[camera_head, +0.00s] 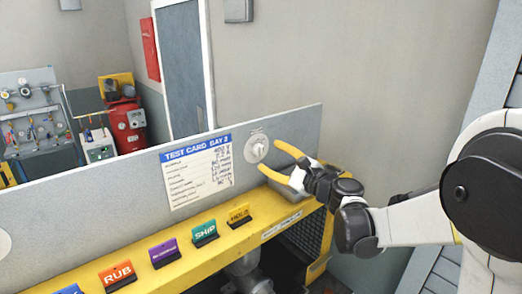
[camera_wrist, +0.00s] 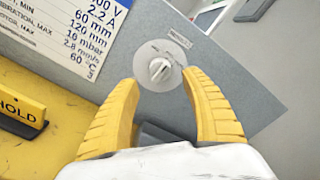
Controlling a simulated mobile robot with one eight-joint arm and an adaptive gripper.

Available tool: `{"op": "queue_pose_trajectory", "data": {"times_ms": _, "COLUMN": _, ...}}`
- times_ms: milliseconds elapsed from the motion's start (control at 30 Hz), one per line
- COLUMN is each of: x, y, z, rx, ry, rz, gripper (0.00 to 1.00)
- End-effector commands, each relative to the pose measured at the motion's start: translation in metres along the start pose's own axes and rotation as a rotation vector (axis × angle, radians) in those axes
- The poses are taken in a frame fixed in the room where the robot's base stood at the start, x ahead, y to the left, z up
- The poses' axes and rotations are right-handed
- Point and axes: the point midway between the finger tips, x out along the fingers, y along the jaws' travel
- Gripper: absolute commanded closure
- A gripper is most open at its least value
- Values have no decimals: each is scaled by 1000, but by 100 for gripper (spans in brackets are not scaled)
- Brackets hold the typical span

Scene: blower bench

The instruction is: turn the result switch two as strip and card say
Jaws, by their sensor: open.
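The result switch (camera_head: 258,149) is a white knob on a pale round plate, on the grey panel right of the card. In the wrist view the switch knob (camera_wrist: 159,70) sits between and just beyond my yellow fingertips, and its ridge looks slightly tilted. The test card (camera_head: 196,171), headed "TEST CARD BAY 2", hangs left of the switch and shows partly in the wrist view (camera_wrist: 75,30). My gripper (camera_head: 275,161) is open and empty, facing the switch. The small label above the switch (camera_wrist: 180,38) is too small to read. I cannot make out which strip is meant.
A red compressor (camera_head: 126,125) and gauge board (camera_head: 30,105) stand behind.

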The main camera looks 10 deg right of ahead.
Motion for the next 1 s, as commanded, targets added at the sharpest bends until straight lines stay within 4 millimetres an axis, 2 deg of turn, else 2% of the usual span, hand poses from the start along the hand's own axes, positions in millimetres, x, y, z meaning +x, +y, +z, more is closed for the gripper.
{"op": "queue_pose_trajectory", "data": {"times_ms": 100, "x": 23, "y": 0, "z": 2, "rx": -1, "ry": -1, "rz": 2, "gripper": 46}}
{"op": "queue_pose_trajectory", "data": {"times_ms": 300, "x": 45, "y": 0, "z": 1, "rx": -2, "ry": 0, "rz": 1, "gripper": 46}}
{"op": "queue_pose_trajectory", "data": {"times_ms": 633, "x": 49, "y": 0, "z": 0, "rx": -2, "ry": 1, "rz": 0, "gripper": 46}}
{"op": "queue_pose_trajectory", "data": {"times_ms": 667, "x": 49, "y": 0, "z": 0, "rx": -2, "ry": 1, "rz": 0, "gripper": 50}}
{"op": "queue_pose_trajectory", "data": {"times_ms": 800, "x": 49, "y": 0, "z": 0, "rx": -2, "ry": 1, "rz": 0, "gripper": 93}}
{"op": "queue_pose_trajectory", "data": {"times_ms": 833, "x": 49, "y": 0, "z": 0, "rx": -2, "ry": 1, "rz": 0, "gripper": 100}}
{"op": "queue_pose_trajectory", "data": {"times_ms": 1000, "x": 49, "y": 0, "z": 0, "rx": -6, "ry": 1, "rz": 0, "gripper": 100}}
